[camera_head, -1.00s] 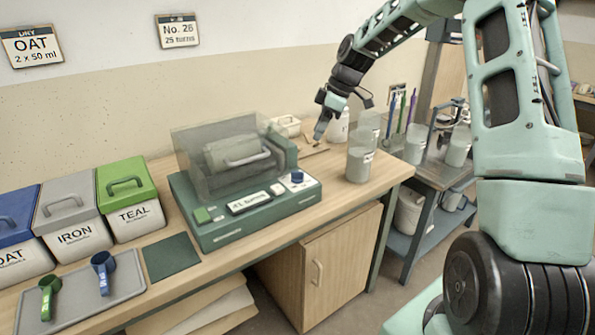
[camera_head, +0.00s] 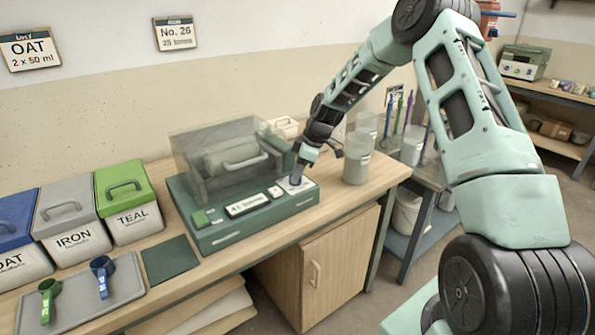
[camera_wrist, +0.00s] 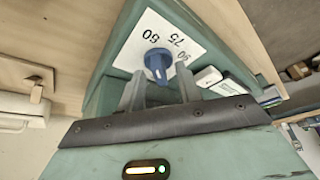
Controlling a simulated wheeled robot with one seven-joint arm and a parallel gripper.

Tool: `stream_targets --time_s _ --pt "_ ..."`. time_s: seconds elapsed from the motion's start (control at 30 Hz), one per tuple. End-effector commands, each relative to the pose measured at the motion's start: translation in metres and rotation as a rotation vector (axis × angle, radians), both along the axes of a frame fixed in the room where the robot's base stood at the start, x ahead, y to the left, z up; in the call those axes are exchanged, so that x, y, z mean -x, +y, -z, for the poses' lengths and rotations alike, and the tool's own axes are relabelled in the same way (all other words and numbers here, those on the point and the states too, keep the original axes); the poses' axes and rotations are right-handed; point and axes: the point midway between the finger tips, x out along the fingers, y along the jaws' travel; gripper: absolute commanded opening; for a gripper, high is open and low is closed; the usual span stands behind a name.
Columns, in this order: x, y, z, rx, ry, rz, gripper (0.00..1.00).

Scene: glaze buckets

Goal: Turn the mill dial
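The green mill (camera_head: 240,232) stands on the bench, with a clear cover over its drum and a small display (camera_head: 247,204), too blurred to read surely. The blue mill dial (camera_wrist: 157,63) sits on a white plate with printed numbers, 60, 75 and 90 among them, in the wrist view. My gripper (camera_wrist: 161,80) is open, its two fingers apart on either side of the dial's near side. I cannot tell whether they touch it. In the head view my gripper (camera_head: 298,174) is over the mill's right end and hides the dial.
Lidded OAT, IRON (camera_head: 72,226) and TEAL (camera_head: 132,205) bins stand at the left. A grey tray (camera_head: 75,305) holds green and blue scoops. A clear jar (camera_head: 357,160) stands right of the mill. Wall signs read OAT 2 x 50 ml and No. 26, 25 turns.

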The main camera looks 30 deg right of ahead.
Motion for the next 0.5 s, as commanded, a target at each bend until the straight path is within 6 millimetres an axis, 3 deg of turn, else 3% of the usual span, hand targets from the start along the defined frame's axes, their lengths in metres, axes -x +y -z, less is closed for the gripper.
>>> stream_targets --time_s 0.13,0.27,0.5 --pt "0.0 -0.0002 -0.0001 0.0 0.0 0.0 0.35" --pt "0.0 -0.0002 -0.0001 0.0 0.0 0.0 0.01" --pt "0.0001 -0.0002 -0.0002 0.0 0.0 0.004 0.0"
